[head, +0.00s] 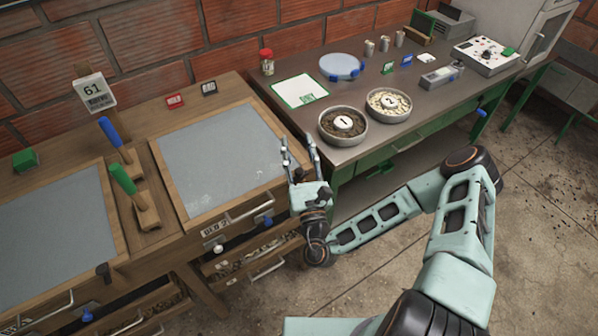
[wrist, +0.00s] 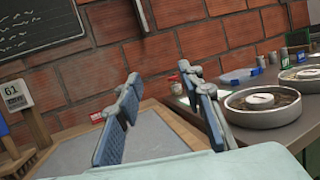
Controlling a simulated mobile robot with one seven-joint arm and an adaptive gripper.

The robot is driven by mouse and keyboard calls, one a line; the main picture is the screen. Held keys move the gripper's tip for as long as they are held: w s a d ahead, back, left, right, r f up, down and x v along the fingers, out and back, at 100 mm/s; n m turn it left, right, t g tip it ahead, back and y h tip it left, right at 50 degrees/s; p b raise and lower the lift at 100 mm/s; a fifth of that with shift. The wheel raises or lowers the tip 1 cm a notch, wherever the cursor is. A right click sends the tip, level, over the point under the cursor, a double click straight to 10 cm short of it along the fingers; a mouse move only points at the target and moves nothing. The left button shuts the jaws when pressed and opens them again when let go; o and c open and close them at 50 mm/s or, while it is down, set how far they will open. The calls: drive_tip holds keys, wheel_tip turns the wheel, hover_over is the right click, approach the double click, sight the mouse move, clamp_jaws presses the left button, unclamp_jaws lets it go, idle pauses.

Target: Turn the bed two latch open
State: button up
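Bed two is the right wooden-framed bed with a grey panel (head: 222,152), and its front edge carries a "BED 2" label (head: 214,228). Below the label are a metal bar handle (head: 252,212), a blue knob (head: 268,220) and a small pale knob (head: 218,247); which of these is the latch I cannot tell. My gripper (head: 299,141) is at the right side of bed two, fingers apart and pointing toward the wall. In the wrist view my gripper (wrist: 158,78) is open and empty, with the grey panel (wrist: 150,142) beyond it. No contact with the latch shows.
A bed with a green-handled tool (head: 122,179) and a blue-handled tool (head: 110,132) beside it is at left. A dark bench (head: 300,70) at right holds two round bowls (head: 343,126) (head: 388,104). Open drawers (head: 250,256) jut out below bed two. Floor is clear at lower right.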

sight(303, 173)
drive_tip(key=s+d+f+n+g+y+b, duration=0.5)
drive_tip(key=d+f+n+g+y+b, duration=0.1)
drive_tip(key=d+f+n+g+y, duration=0.5)
drive_tip(key=shift+m+g, duration=0.3)
drive_tip(key=shift+g, duration=0.4)
drive_tip(key=x, duration=0.4)
drive_tip(key=r+p+x, duration=0.1)
drive_tip(key=x, duration=0.2)
drive_tip(key=p+x, duration=0.1)
drive_tip(key=x, duration=0.3)
drive_tip(key=shift+s+a+r, duration=0.2)
drive_tip(key=shift+s+a, duration=0.05)
drive_tip(key=shift+a, duration=0.25)
drive_tip(key=shift+c, duration=0.2)
clamp_jaws()
drive_tip(key=shift+t, duration=0.3)
